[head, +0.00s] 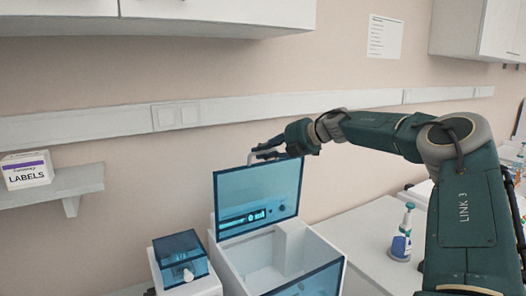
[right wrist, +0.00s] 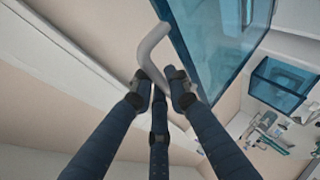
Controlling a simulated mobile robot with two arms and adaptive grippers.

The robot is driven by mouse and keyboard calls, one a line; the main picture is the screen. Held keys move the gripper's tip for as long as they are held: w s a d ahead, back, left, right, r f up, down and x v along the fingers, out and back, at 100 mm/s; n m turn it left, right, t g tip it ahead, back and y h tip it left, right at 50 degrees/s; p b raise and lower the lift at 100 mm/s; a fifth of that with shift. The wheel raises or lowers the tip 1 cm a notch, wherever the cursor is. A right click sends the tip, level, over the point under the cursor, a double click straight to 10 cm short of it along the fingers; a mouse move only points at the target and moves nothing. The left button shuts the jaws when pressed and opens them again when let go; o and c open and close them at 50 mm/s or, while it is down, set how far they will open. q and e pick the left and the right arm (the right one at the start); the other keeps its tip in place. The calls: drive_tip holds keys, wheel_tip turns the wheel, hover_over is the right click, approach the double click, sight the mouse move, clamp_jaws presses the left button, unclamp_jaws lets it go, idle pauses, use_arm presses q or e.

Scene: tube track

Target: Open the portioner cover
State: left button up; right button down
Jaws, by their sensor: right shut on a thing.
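The portioner (head: 224,256) is the white box at the lower middle of the head view. Its see-through blue cover (head: 240,188) stands raised, nearly upright, over the back of the box. The white interior shows below it. My right gripper (head: 266,151) is at the cover's top edge. In the right wrist view, my right gripper (right wrist: 162,86) is shut on the grey bent handle (right wrist: 153,44) of the cover. The cover also shows at the upper right there (right wrist: 210,40). My left gripper is not in view.
A smaller white device (head: 180,258) with a blue lid stands left of the portioner. A blue-labelled bottle (head: 401,240) stands on the counter (head: 355,232) to the right. A labels box (head: 27,170) sits on the left shelf (head: 80,181). The wall is close behind the raised cover.

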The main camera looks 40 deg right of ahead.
drive_tip(key=shift+s+f, duration=0.1)
drive_tip(key=c, duration=1.7)
unclamp_jaws()
drive_tip(key=shift+d, duration=0.1)
drive_tip(key=shift+s+r, duration=0.35)
drive_tip(key=shift+s, duration=0.1)
drive_tip(key=shift+v, duration=5.4)
drive_tip(key=shift+d+f, duration=0.1)
drive_tip(key=shift+d, duration=0.1)
